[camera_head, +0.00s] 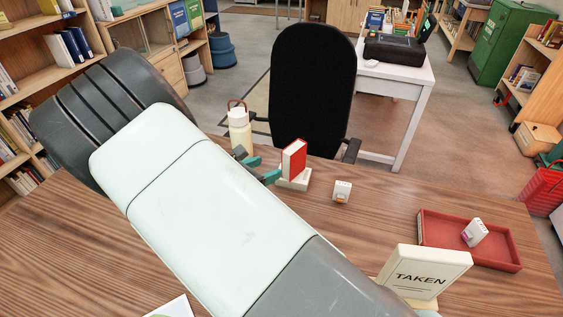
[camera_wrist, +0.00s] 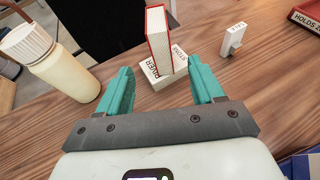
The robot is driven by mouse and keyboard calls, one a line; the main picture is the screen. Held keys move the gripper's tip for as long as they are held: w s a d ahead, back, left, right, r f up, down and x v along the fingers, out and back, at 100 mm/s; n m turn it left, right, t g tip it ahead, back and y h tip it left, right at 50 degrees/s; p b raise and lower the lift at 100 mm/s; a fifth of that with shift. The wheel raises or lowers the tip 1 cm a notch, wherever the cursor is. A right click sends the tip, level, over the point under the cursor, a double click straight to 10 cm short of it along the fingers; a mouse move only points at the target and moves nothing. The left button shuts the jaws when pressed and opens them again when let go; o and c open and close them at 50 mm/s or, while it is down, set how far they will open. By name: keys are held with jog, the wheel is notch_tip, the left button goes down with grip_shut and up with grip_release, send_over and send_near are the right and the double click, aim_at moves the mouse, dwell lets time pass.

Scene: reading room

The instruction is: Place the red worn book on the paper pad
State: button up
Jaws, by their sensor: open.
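A red book (camera_head: 294,159) with pale page edges stands upright on a pale flat block (camera_head: 295,184) near the desk's far edge. In the wrist view the red book (camera_wrist: 157,38) rises from this block (camera_wrist: 166,81), which bears dark lettering that looks like a title. I cannot tell whether the block is the paper pad. My gripper (camera_head: 259,170) is just left of the book in the head view. In the wrist view my gripper (camera_wrist: 160,68) is open, its teal fingers apart on either side of the block, with nothing clamped. A pale sheet or pad (camera_head: 170,308) is partly visible at the bottom.
A cream bottle (camera_head: 240,132) stands left of my gripper. A small white block (camera_head: 342,190) stands right of the book. A red tray (camera_head: 440,232) holding a small white object and an upright pale "TAKEN" item (camera_head: 425,270) are at right.

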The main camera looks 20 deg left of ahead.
jog(key=shift+s+r, duration=0.1)
jog(key=shift+s, duration=0.05)
jog(key=s+d+r+m+g, duration=0.3)
jog(key=d+r+m+g, duration=0.6)
jog(key=d+r+m, duration=1.35)
jog(key=s+d+r+m+y, duration=0.1)
jog(key=s+d+r+m, duration=0.2)
jog(key=s, duration=0.3)
jog(key=s+d+r+m+t+y, duration=0.1)
jog(key=s+d+r+m+y, duration=0.1)
jog(key=s, duration=0.5)
jog(key=s+d+r+m+y, duration=0.2)
jog(key=s+d+r+m, duration=0.1)
jog(key=s+d, duration=0.3)
jog(key=shift+s+r+m+t, duration=0.15)
jog(key=shift+r+m+t, duration=0.2)
jog(key=shift+r, duration=0.35)
